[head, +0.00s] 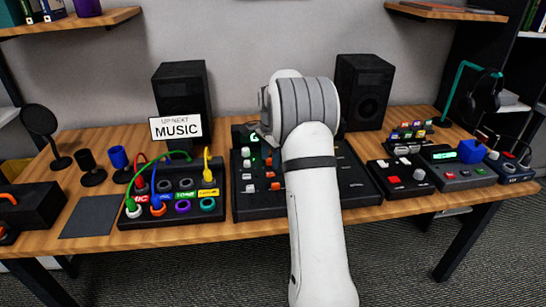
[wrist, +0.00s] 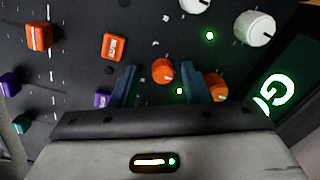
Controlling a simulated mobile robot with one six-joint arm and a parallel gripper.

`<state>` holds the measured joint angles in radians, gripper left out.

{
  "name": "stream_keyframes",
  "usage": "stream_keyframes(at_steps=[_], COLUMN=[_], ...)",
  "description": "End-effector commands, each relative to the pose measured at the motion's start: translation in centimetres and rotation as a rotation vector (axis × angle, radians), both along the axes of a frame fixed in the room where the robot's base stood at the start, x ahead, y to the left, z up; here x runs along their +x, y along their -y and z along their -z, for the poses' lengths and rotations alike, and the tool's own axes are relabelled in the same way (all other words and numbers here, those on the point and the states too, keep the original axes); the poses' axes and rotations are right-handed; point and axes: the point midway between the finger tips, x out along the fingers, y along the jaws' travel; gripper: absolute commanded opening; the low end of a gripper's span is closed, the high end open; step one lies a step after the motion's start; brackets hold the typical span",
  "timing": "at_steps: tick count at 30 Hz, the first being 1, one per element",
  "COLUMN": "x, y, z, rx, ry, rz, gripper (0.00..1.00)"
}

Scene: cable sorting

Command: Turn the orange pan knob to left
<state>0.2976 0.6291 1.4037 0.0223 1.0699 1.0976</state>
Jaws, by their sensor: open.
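In the wrist view, two orange round knobs lie on the black mixer panel (wrist: 75,75). One orange knob (wrist: 162,70) sits between the two blue fingers of my gripper (wrist: 158,68), with a gap to each side. The other orange knob (wrist: 215,86) is just right of the right finger and partly covered by it. No label shows which one is the pan knob. My gripper is open and holds nothing. In the head view, my arm covers the middle of the mixer (head: 262,207), and my fingers are hidden behind it.
White knobs (wrist: 255,28), an orange mute button (wrist: 114,46) and an orange fader cap (wrist: 38,36) are close by. A lit green screen (wrist: 275,90) is at the right. In the head view, a cable patch box (head: 170,216) stands left of the mixer, and a red-buttoned box (head: 400,178) right.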

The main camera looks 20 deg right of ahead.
Motion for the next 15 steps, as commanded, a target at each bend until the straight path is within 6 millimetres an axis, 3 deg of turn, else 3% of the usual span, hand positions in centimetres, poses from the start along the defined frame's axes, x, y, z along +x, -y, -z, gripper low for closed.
stream_keyframes(at_steps=[3, 15], x=[0.00, -0.03], y=[-0.03, -0.06], z=[-0.03, -0.04], rx=[0.000, 0.000], ry=[0.000, -0.001], rz=[-0.001, -0.001], gripper=[0.41, 0.08])
